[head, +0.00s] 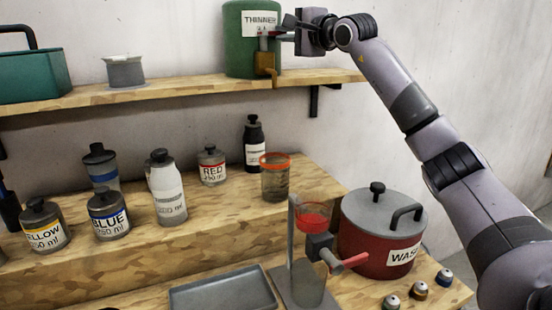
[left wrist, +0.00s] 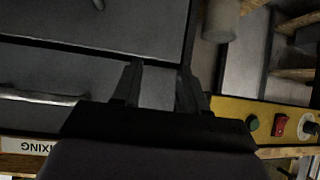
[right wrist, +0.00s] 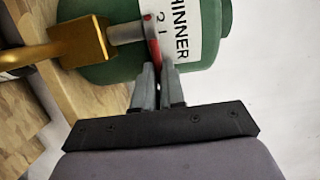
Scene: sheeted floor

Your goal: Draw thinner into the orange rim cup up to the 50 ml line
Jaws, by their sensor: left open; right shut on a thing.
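The green thinner can (head: 236,50) stands on the upper shelf, with a brass spout (head: 265,66) at its front that points down. My right gripper (head: 288,30) is at the tap, shut on its red lever (right wrist: 156,42); the fingers (right wrist: 158,75) show in the right wrist view. The orange rim cup (head: 275,183) stands upright on the wooden step below, roughly under the spout. It is clear with a greyish look; I cannot tell its liquid level or read its lines. My left gripper (left wrist: 158,80) is open and empty, seen only in the left wrist view, over grey drawer fronts.
Bottles labelled yellow (head: 45,228), blue (head: 108,215) and red (head: 212,168) stand on the step with a white bottle (head: 167,192) and a black one (head: 253,145). A red waste pot (head: 372,243) and a stand with a red funnel (head: 312,215) are in front.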

